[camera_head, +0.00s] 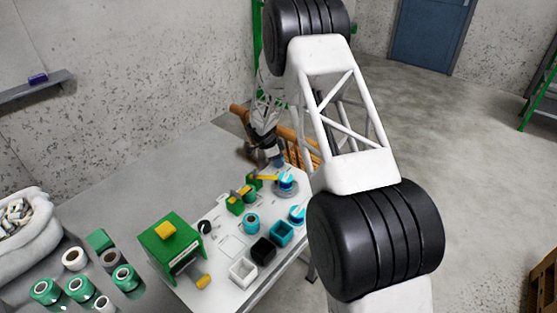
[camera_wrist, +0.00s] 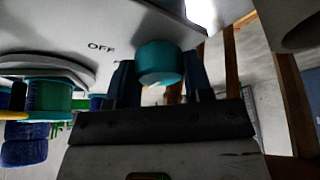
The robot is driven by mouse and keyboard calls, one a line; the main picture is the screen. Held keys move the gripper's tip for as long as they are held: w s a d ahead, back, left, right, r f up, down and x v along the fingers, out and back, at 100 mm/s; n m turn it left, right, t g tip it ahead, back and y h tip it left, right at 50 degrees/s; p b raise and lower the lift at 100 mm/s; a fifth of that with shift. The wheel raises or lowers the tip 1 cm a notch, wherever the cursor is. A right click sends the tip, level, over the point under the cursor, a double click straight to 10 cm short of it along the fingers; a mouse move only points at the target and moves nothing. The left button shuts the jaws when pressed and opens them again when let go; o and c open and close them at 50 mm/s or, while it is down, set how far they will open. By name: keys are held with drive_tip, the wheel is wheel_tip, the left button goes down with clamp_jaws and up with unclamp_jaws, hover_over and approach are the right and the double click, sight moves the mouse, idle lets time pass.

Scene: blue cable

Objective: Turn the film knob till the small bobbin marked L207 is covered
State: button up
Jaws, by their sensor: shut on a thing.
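My gripper (camera_wrist: 160,85) has its two dark fingers on either side of a round teal knob (camera_wrist: 160,62), close to a white panel marked OFF, and is shut on it. In the head view my gripper (camera_head: 275,160) is at the far end of the white work board (camera_head: 222,262); the knob cannot be made out there. A teal bobbin (camera_wrist: 50,96) stands left of the gripper in the wrist view, under a grey round flange. In the head view, teal bobbins with blue (camera_head: 287,180) and (camera_head: 297,213) stand on the board. No L207 marking is legible, and no film can be made out.
A green box with a yellow block (camera_head: 170,245) stands at the board's near left. Several spools (camera_head: 80,289) lie at the left, beside a white sack (camera_head: 25,225). An orange-brown pipe (camera_head: 240,110) is behind.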

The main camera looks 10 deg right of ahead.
drive_tip(key=shift+m+g, duration=0.3)
drive_tip(key=shift+m, duration=0.3)
drive_tip(key=o, duration=0.9)
drive_tip(key=shift+r, duration=0.1)
drive_tip(key=v, duration=0.7)
drive_tip(key=shift+a+r, duration=0.15)
drive_tip(key=shift+r, duration=0.1)
